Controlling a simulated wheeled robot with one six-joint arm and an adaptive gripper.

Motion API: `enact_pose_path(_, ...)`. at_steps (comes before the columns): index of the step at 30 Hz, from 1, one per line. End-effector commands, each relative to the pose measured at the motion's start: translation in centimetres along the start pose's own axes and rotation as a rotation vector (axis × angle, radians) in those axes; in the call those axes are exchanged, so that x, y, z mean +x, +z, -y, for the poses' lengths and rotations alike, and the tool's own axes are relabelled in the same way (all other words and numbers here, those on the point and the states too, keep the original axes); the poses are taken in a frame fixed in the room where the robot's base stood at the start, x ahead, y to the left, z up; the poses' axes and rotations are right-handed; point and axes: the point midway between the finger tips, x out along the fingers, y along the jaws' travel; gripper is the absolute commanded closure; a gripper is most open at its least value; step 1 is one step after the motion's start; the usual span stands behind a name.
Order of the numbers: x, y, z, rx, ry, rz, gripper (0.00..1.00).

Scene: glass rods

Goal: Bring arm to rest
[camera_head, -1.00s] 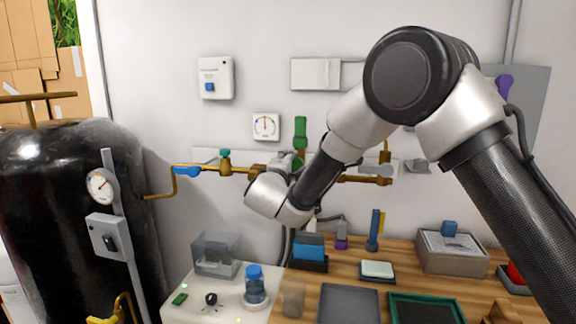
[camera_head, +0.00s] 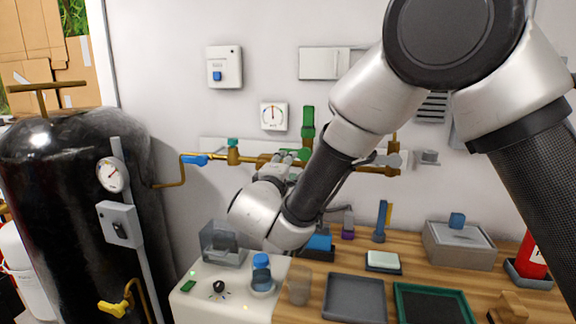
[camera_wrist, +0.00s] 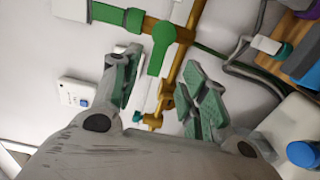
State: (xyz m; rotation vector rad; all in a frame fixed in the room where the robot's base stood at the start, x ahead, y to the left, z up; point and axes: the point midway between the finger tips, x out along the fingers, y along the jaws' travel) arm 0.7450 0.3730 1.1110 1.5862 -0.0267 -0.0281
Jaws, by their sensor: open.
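My gripper (camera_wrist: 165,88) is open in the wrist view, with green-padded fingers spread and nothing held between them. Beyond and between the fingers are the brass pipe (camera_wrist: 192,45) and a green valve handle (camera_wrist: 160,48). In the head view, my arm reaches from the right edge toward the wall. Its wrist hangs above the white bench top, and the gripper is mostly hidden behind the wrist, near the brass pipe (camera_head: 220,159). I cannot tell how far the fingers are from the pipe.
A blue-capped bottle (camera_head: 262,275) and a clear box (camera_head: 222,243) stand below my wrist. The wooden bench (camera_head: 412,264) holds a grey tray (camera_head: 355,300), a green-rimmed tray (camera_head: 399,300) and a grey box (camera_head: 458,250). A black tank (camera_head: 60,200) stands left.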

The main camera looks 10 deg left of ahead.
Motion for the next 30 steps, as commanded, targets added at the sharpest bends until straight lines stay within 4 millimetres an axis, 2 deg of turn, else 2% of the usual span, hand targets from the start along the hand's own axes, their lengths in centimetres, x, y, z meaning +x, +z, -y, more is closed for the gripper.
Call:
enact_pose_path(6,0.0,0.0,0.0,-0.006,0.0,0.0,0.56)
enact_pose_path(9,0.1,-0.1,0.2,-0.072,-0.008,-0.002,0.56)
enact_pose_path(11,0.4,1.0,1.1,-0.146,-0.052,0.036,0.56)
enact_pose_path(14,0.5,5.5,4.7,-0.281,-0.205,0.16,0.56)
enact_pose_path(15,0.1,7.9,5.8,-0.321,-0.282,0.219,0.56)
enact_pose_path(17,-0.6,12.2,6.3,-0.35,-0.404,0.313,0.56)
enact_pose_path(18,-0.9,15.3,6.3,-0.35,-0.484,0.376,0.56)
enact_pose_path(20,-1.8,20.0,6.2,-0.329,-0.604,0.466,0.56)
enact_pose_path(21,-2.6,23.1,6.0,-0.299,-0.686,0.521,0.56)
enact_pose_path(23,-4.3,27.9,5.7,-0.229,-0.811,0.601,0.56)
enact_pose_path(24,-5.8,31.0,5.5,-0.166,-0.894,0.651,0.56)
enact_pose_path(27,-10.2,37.6,5.0,0.051,-1.085,0.749,0.56)
enact_pose_path(30,-14.7,41.9,4.5,0.308,-1.211,0.804,0.56)
